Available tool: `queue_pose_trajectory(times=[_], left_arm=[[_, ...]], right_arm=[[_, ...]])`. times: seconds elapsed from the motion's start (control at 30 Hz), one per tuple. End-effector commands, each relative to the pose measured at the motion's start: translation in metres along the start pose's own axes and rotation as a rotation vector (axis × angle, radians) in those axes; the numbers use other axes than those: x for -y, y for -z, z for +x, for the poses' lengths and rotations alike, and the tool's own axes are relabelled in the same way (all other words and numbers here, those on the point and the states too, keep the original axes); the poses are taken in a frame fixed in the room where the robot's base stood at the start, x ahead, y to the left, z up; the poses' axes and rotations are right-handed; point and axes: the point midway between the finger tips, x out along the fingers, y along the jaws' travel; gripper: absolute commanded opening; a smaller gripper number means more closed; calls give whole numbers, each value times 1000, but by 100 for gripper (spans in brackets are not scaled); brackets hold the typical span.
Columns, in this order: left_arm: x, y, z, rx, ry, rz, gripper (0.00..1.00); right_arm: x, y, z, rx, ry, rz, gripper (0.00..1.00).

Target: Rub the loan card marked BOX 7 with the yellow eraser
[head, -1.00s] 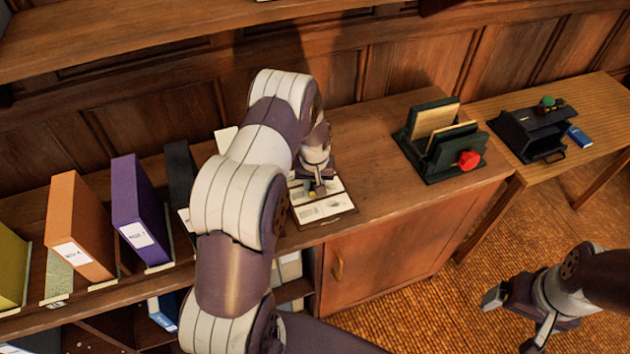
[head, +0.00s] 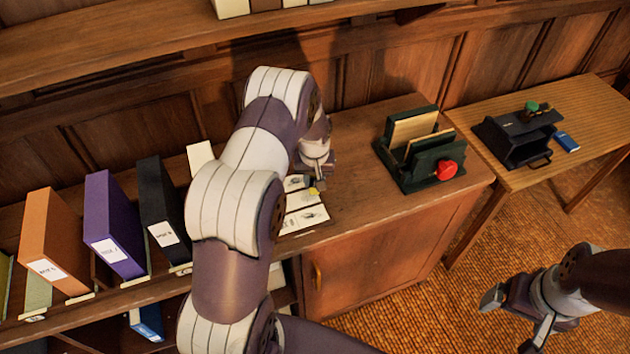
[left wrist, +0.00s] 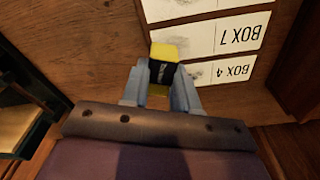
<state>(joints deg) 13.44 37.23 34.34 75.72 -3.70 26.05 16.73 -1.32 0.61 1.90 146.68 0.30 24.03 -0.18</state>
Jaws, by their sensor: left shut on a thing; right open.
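My left gripper (head: 316,186) is shut on the yellow eraser (left wrist: 164,52), which has a dark sleeve and shows between the fingers in the left wrist view. The BOX 7 loan card (left wrist: 222,38) is a white strip with its lettering turned upside down there. The eraser overlaps the left end of that card in view; whether it touches the card I cannot tell. The BOX 4 card (left wrist: 228,70) lies beside it, partly behind the gripper. In the head view the cards (head: 305,217) lie on the cabinet top, partly hidden by my arm. My right gripper (head: 518,314) is open and empty above the floor.
Orange (head: 52,240), purple (head: 115,222) and black (head: 162,208) box files stand at left. A green sorter (head: 420,165) with a red knob stands right of the cards. Cabinet top between cards and sorter is clear.

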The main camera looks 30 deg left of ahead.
Motion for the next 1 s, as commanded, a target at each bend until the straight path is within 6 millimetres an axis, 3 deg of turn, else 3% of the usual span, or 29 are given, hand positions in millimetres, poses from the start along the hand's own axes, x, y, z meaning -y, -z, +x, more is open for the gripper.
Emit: queue_pose_trajectory(times=[0.43,1.0], left_arm=[[-1,8,-41,0,-1,4,5],[-1,8,-42,0,-1,4,5]], right_arm=[[0,3,-28,0,0,0,92],[0,3,-28,0,0,0,92]])
